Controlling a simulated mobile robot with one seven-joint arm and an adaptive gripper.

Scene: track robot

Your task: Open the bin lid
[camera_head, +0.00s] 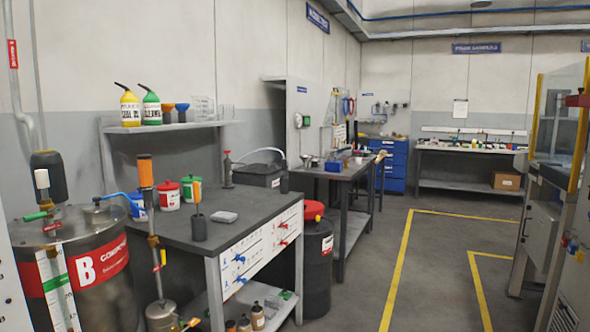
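A dark cylindrical bin (318,268) stands on the floor at the right end of the near workbench, partly hidden behind the bench. Its red lid (313,209) sits on top and looks closed. A small red-and-white label is on the bin's side. My gripper is not in view.
The near workbench (200,232) holds jars, bottles and a small grey tray (224,217). A steel drum marked B (95,265) stands at the left. A second bench (340,170) is behind the bin. Open floor (370,262) lies right of the bin, before the machine (560,180).

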